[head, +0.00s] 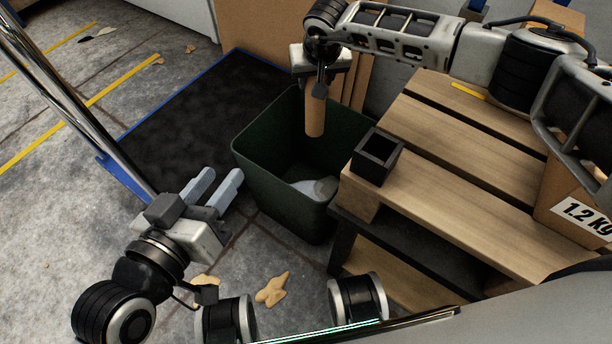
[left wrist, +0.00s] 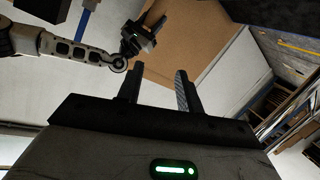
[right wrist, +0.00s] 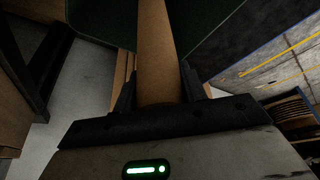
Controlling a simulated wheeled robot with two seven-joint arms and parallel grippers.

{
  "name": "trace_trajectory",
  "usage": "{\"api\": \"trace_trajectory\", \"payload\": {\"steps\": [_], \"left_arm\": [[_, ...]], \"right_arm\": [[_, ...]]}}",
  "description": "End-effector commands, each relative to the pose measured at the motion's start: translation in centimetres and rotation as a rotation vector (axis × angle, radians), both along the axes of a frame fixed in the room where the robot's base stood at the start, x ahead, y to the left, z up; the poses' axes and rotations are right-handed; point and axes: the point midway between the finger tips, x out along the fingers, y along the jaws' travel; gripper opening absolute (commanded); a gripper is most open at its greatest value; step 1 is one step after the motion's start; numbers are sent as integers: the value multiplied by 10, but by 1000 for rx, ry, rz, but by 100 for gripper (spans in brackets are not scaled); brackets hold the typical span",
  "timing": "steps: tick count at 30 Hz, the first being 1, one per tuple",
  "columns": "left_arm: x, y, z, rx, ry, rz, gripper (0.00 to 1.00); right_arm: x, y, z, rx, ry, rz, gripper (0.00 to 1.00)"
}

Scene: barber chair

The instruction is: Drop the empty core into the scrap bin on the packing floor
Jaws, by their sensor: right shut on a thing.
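A brown cardboard core (head: 315,108) hangs upright below my right gripper (head: 320,72) in the head view. The right gripper is shut on the core's upper end. The core (right wrist: 158,50) also runs away between the fingers in the right wrist view. The core's lower end is over the mouth of the dark green scrap bin (head: 272,178), around rim height; I cannot tell if it is below the rim. Some pale crumpled scrap (head: 318,187) lies in the bin. My left gripper (head: 222,182) is open and empty, left of the bin.
A wooden pallet-like bench (head: 440,190) with a small black square holder (head: 377,157) stands right of the bin. A box marked 1.2 Kg (head: 580,205) is at the right. A black mat (head: 205,115) lies behind the bin. Torn brown scraps (head: 272,289) lie on the floor.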

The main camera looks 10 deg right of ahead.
Motion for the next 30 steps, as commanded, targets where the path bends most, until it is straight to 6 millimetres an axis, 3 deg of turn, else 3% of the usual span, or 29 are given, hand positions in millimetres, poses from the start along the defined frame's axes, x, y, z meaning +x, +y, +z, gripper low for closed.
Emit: {"api": "trace_trajectory", "payload": {"steps": [12, 26, 27, 29, 30], "left_arm": [[1, -7, 6, -155, -28, -14, 36], [1, -8, 11, -193, -32, -19, 36], [1, -8, 11, -193, -32, -19, 36], [1, -8, 11, -193, -32, -19, 36], [1, -8, 11, -192, -32, -19, 36]], "right_arm": [[0, 1, -48, 1, 1, 0, 8], [0, 1, -55, 0, 1, -1, 8], [0, 1, -55, 0, 1, -1, 53], [0, 1, -55, 0, 1, -1, 67], [0, 1, -55, 0, 1, -1, 67]]}}
